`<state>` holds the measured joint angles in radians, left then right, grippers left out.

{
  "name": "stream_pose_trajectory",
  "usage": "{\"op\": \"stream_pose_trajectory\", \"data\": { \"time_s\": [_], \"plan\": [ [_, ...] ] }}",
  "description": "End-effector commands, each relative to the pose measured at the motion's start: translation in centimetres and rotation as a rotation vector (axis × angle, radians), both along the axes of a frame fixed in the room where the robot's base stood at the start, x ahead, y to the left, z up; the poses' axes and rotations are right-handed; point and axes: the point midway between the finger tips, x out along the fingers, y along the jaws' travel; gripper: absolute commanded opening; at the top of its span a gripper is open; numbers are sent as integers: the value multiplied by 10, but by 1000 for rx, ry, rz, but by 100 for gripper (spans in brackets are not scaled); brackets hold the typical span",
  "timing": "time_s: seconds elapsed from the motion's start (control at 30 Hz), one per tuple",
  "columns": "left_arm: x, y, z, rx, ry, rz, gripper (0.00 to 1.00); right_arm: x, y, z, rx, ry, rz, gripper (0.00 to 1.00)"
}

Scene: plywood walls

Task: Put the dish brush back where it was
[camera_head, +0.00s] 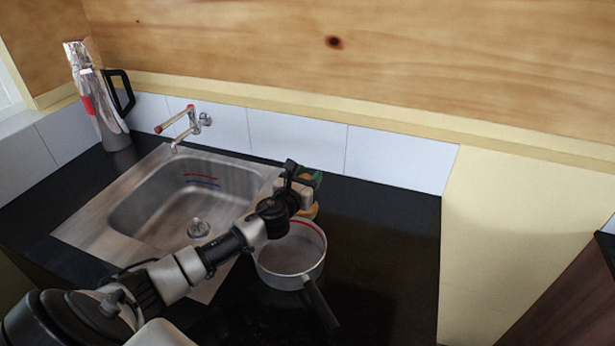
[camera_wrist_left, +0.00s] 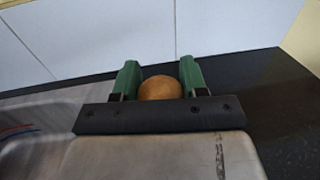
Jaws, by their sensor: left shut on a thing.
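My left gripper (camera_head: 312,180) reaches over the right side of the sink toward the back of the black counter. In the left wrist view its green fingers (camera_wrist_left: 160,82) are shut on a round, tan wooden thing, which I take to be the dish brush (camera_wrist_left: 160,88). In the head view a tan part of the dish brush (camera_head: 309,211) shows below the gripper, behind the pot; the arm hides much of it. I cannot tell whether the brush touches the counter. My right gripper is not in view.
A metal pot (camera_head: 291,256) with a red inner mark and a dark handle stands right of the sink (camera_head: 118,213), close to my gripper. A tap (camera_head: 187,125) is on the back wall. A grey jug (camera_head: 112,122) stands at the back left. The counter (camera_head: 390,235) at right is clear.

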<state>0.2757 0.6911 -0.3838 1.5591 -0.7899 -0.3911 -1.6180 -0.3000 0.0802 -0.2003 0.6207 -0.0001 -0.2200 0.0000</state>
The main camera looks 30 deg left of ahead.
Motion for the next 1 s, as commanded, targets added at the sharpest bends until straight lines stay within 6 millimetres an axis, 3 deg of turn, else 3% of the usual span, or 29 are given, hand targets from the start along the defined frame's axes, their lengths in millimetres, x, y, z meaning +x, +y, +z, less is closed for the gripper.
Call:
{"op": "stream_pose_trajectory", "data": {
  "time_s": [0.13, 0.17, 0.33, 0.7, 0.87, 1.0],
  "plan": [
    [0, 0, -4, 0, 0, 0, 19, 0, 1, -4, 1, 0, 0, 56],
    [0, 0, -4, 0, 0, 0, 44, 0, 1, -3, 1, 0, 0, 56],
    [0, 0, -3, 0, 0, 0, 68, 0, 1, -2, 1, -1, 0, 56],
    [-2, 0, 1, 1, 1, 0, 68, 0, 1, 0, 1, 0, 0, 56],
    [-25, -3, -2, 4, 2, -2, 68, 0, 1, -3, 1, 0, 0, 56],
    [-54, -6, -2, 2, 3, -2, 68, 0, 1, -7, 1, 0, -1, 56]
  ]
}}
